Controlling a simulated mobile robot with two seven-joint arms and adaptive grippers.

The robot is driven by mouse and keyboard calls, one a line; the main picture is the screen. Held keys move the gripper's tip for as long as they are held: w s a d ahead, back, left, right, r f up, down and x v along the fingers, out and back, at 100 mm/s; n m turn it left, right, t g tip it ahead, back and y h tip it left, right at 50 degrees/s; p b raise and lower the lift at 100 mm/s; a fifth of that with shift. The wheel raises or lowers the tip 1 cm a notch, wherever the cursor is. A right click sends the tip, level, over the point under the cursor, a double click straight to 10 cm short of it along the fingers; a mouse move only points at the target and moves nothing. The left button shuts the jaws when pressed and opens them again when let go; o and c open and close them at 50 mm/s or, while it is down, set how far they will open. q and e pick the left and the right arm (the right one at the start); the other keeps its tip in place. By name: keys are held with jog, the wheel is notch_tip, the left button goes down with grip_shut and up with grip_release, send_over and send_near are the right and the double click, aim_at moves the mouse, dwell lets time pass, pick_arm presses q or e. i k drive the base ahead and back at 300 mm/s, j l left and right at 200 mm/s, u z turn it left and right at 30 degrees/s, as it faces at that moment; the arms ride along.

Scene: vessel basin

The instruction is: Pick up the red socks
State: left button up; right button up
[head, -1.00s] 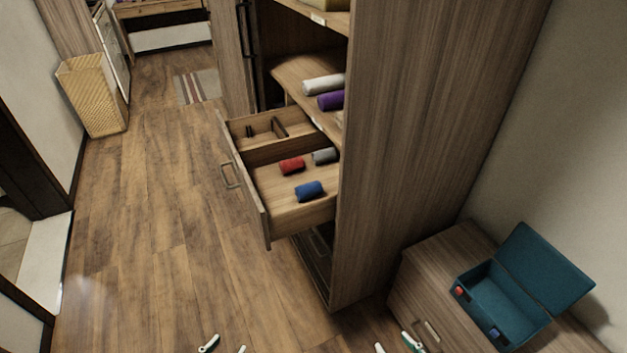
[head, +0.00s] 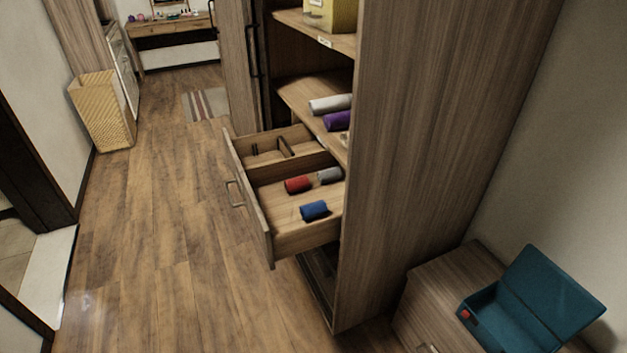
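The red socks (head: 298,184) are a small rolled bundle lying in the open drawer (head: 290,243) of the wooden wardrobe. A grey roll (head: 329,175) lies just to their right and a blue roll (head: 314,210) lies in front of them, all in the same large compartment. My grippers are both out of the head view.
The wardrobe side panel (head: 440,130) stands right of the drawer. A shelf above holds a white roll (head: 330,104) and a purple roll (head: 338,121). A low cabinet with an open teal box (head: 505,318) is at lower right. The wooden floor (head: 165,240) left of the drawer is clear.

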aim_at(294, 184)
jog(key=z, duration=0.3)
jog(key=j+z, duration=0.45)
jog(key=i+j+z, duration=0.1)
jog(key=j+z, duration=0.2)
jog(key=z, duration=0.15)
jog(key=j+z, duration=0.15)
jog(key=j, duration=0.3)
jog(key=k+j+z, duration=0.15)
jog(key=j, duration=0.35)
